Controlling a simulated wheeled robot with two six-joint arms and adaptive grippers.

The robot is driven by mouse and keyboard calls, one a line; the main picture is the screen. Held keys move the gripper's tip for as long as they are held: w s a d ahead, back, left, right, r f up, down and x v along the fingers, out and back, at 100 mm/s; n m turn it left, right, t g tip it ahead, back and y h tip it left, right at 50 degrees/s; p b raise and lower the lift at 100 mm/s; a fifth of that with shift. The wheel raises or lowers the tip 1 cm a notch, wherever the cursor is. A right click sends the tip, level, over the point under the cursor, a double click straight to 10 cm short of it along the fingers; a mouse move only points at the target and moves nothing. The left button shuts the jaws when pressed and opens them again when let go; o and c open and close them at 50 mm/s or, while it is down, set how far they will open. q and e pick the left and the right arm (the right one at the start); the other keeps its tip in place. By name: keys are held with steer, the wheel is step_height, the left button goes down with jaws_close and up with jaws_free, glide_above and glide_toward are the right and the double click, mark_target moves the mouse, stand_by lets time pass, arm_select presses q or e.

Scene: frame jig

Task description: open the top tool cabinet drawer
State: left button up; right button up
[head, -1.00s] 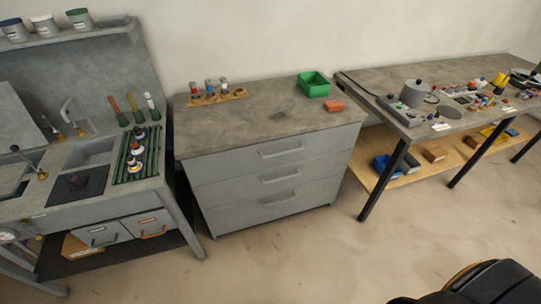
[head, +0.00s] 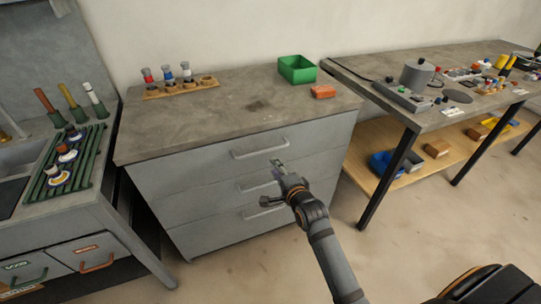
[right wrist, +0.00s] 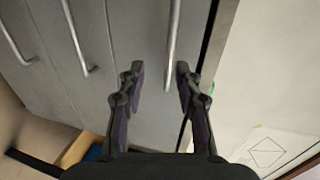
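The grey tool cabinet (head: 190,180) has three drawers with bar handles. The top drawer (head: 200,165) is shut, and its handle (head: 260,149) shows in the head view. My right gripper (head: 273,181) is open and empty in front of the cabinet, overlapping the middle drawer's handle in the head view. In the right wrist view, the top handle (right wrist: 173,40) runs between the spread fingertips of my right gripper (right wrist: 160,72), closer to the right finger. I cannot tell how far the fingers are from it. My left gripper is out of view.
On the cabinet top are a wooden rack with small bottles (head: 182,85), a green bin (head: 297,69) and an orange block (head: 323,92). A sink bench (head: 118,225) stands left and a workbench (head: 440,117) right. The floor in front is clear.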

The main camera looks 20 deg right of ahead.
mark_target(265, 151)
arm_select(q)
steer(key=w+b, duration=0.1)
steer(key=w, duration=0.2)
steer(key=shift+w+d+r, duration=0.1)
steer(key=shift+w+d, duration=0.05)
arm_select(e)
steer(key=x, duration=0.3)
steer(key=r+x, duration=0.1)
steer(key=x, duration=0.6)
steer(key=shift+w+r, duration=0.3)
jaws_close()
